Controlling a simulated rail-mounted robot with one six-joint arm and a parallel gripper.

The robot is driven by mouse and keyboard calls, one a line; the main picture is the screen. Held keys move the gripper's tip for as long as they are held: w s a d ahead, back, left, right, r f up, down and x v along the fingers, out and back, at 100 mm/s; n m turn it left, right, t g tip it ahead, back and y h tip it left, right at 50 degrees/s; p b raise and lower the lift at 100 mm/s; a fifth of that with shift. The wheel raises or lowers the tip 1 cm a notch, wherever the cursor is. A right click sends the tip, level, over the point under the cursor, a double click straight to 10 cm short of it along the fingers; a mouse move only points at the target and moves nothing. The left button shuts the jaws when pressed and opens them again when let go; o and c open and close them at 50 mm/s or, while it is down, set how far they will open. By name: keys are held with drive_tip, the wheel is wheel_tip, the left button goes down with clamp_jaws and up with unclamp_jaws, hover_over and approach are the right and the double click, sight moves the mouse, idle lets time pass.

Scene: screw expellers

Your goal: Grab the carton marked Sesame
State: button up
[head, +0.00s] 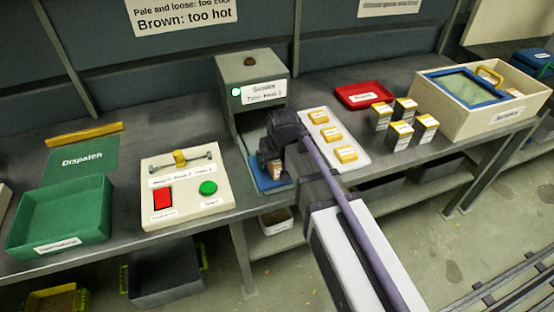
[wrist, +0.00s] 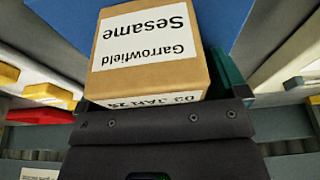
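The carton marked Sesame is a small brown box with a white label reading "Garrowfield Sesame", upside down in the wrist view (wrist: 150,45). In the head view the carton (head: 275,169) is on the blue pad at the mouth of the grey sealer (head: 252,75). My gripper (head: 276,158) is down at the carton, and the dark wrist hides part of it. In the wrist view a teal finger shows close along the carton's right side and only a sliver of the other on its left. Whether the fingers press on the carton cannot be told.
Left of the sealer is a control panel (head: 188,199) with red and green buttons, then a green tray (head: 60,222). To the right are a white tray (head: 350,158) of yellow-topped packs, several small cartons, a red tray (head: 363,94) and a cream crate (head: 465,120).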

drive_tip(key=c, duration=1.2)
